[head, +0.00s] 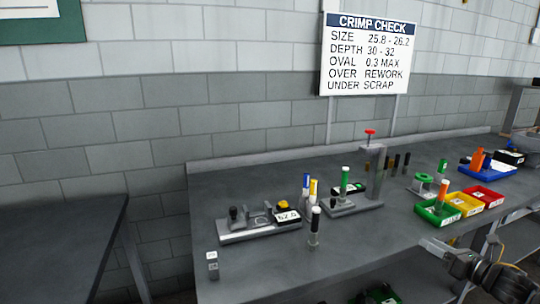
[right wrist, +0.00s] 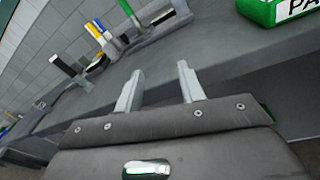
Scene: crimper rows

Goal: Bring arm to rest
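My right gripper (head: 432,245) shows at the lower right in the head view, at the front edge of the grey workbench (head: 350,245), below the green bin (head: 437,216). In the right wrist view, its two pale fingers (right wrist: 160,80) stand apart with nothing between them. The bench edge and top lie beyond them. My left gripper is not in view.
Yellow (head: 466,204), red (head: 487,196) and blue (head: 492,172) bins sit right. The bench's front middle is clear.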

